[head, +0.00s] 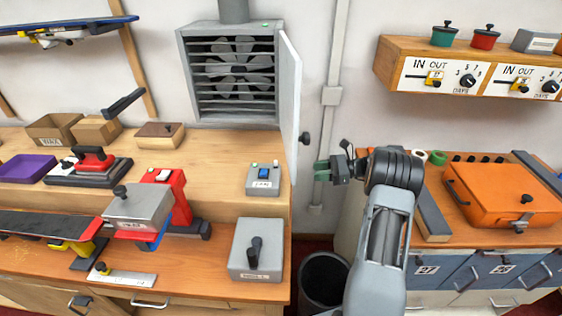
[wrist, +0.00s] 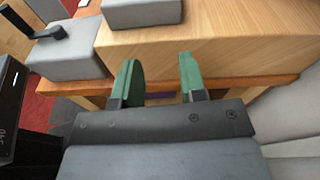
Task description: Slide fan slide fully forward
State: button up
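The fan control is a grey box (head: 264,181) on the raised back shelf of the left bench, below the fan. A blue slide (head: 263,173) sits on its top, above a white label that seems to read FAN. A grey box, probably the same one, is cut off at the top edge of the wrist view (wrist: 142,14); its slide is not visible there. My gripper (head: 321,171) is right of the box, past the bench's right end and apart from it. Its green fingers are spread and empty in the wrist view (wrist: 160,84).
An open grey cabinet door (head: 289,105) hangs near the fan box's right side. A grey lever box (head: 256,250) stands on the lower bench in front. A dark bin (head: 323,280) is on the floor.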

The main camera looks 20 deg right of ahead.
aim_at(276, 164)
jog(key=shift+m+t+y, duration=0.3)
jog(key=shift+m+y, duration=0.3)
jog(key=shift+y, duration=0.3)
jog(key=r+p+x, duration=0.1)
jog(key=x, duration=0.3)
jog(key=r+p+x, duration=0.1)
jog(key=x, duration=0.4)
jog(key=w+r+p+x, duration=0.1)
jog(key=x, duration=0.3)
jog(key=shift+a, duration=0.1)
grip_shut()
